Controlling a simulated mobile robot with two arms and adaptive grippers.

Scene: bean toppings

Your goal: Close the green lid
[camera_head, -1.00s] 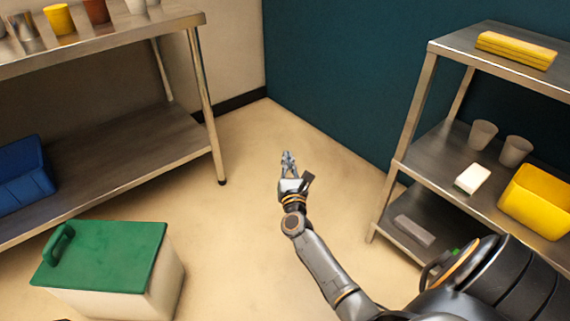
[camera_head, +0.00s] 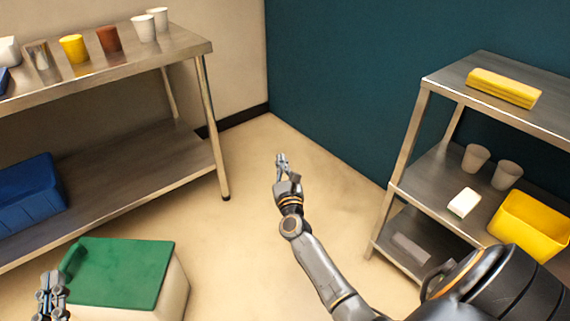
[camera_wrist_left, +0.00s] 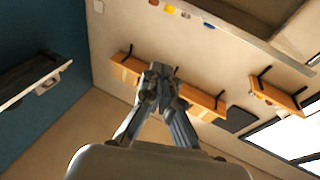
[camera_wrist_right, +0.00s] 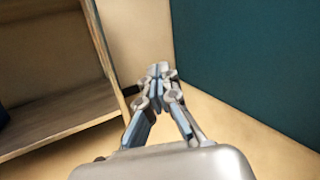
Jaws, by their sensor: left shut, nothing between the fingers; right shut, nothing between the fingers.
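The green lid (camera_head: 118,270) lies flat on top of a cream bin (camera_head: 176,296) at the lower left of the head view. My left gripper (camera_head: 50,282) is shut and empty at the lid's left edge, in front of where the lid's handle is; I cannot tell whether it touches the lid. In the left wrist view my left gripper (camera_wrist_left: 160,75) points towards the wall and shelves, and the lid is not seen there. My right gripper (camera_head: 281,160) is shut and empty over the open floor. Its closed fingers also show in the right wrist view (camera_wrist_right: 158,72).
A metal shelf unit (camera_head: 130,62) with cups on top and a blue bin (camera_head: 30,195) below stands at the left. Another shelf (camera_head: 450,165) at the right holds a yellow bin (camera_head: 530,225), cups and a yellow stack (camera_head: 503,88). The floor between is clear.

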